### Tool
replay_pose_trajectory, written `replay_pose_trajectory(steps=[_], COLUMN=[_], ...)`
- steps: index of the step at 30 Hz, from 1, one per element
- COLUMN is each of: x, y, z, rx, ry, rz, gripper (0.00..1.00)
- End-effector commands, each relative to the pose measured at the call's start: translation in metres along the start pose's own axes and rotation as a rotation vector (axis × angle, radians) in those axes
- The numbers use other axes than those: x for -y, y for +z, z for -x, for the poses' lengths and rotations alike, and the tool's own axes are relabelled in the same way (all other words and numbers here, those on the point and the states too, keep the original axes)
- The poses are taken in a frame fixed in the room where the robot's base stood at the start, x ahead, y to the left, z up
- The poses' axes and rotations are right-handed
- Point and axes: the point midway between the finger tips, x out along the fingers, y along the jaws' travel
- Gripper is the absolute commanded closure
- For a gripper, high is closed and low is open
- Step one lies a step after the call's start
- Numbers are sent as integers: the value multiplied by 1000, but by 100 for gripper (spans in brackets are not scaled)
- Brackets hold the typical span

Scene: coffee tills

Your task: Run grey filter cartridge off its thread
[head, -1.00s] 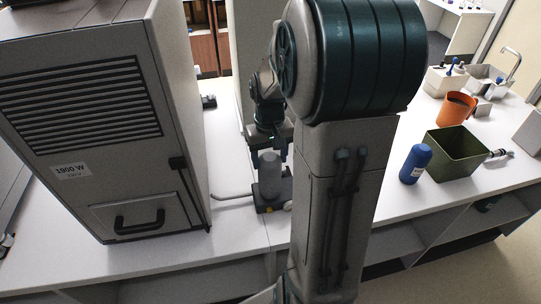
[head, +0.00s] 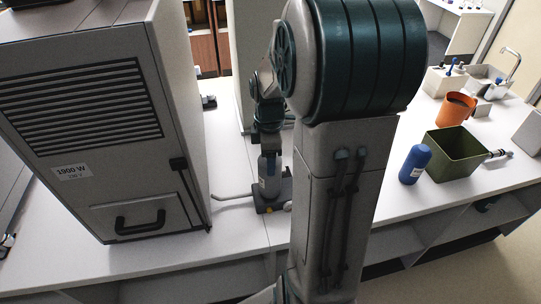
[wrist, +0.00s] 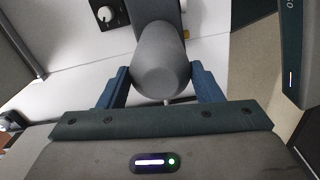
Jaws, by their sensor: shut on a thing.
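The grey filter cartridge (head: 269,182) stands upright on a dark base (head: 284,194) on the white counter, in the middle of the head view and partly behind my arm. In the wrist view the cartridge (wrist: 160,62) fills the space between my two blue fingers. My gripper (wrist: 161,84) is shut on the cartridge, with one finger on each side. The thread under the cartridge is hidden.
A tall grey cabinet (head: 100,110) marked 1900 W stands close on the left. A bent grey bar (head: 232,196) lies left of the base.

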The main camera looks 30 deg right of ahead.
Motion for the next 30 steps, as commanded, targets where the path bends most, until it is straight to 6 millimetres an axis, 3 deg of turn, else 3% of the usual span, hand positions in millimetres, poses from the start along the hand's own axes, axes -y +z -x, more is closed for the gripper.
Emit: replay_pose_trajectory(steps=[30], x=[-1], y=[0], z=[44], rx=[-1], ry=[3], rz=[-1], gripper=[71])
